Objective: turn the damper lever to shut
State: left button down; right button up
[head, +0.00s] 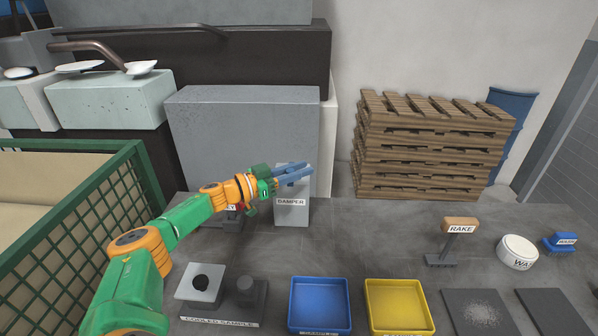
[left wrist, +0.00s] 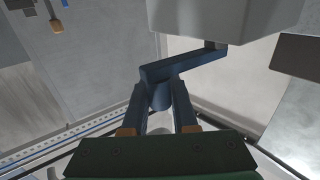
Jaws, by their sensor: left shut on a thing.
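The damper box (head: 292,212) is a grey box with a DAMPER label, standing on the grey bench. Its pale body also shows at the top of the left wrist view (left wrist: 225,18). The damper lever (left wrist: 190,63) is a dark blue bar that runs from under the box to a round handle (left wrist: 160,97). My left gripper (head: 304,173) reaches across the top of the box; in the left wrist view its two fingers (left wrist: 161,100) are shut on the handle. In the head view the gripper hides most of the lever. My right gripper is not in view.
A blue tray (head: 320,305) and a yellow tray (head: 399,304) stand in front. A cooled-sample stand (head: 222,301) is at front left. A rake stand (head: 453,242) and a white round container (head: 518,252) are at right. A green mesh fence (head: 75,225) borders the left.

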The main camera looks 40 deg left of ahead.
pick_arm(q)
jog(key=c, duration=0.8)
grip_release()
jog(key=shift+c, duration=0.2)
jog(key=shift+o, duration=0.8)
jog(key=shift+w+f, duration=0.15)
jog(key=shift+w, duration=0.1)
jog(key=v, duration=0.7)
jog(key=shift+b, duration=0.3)
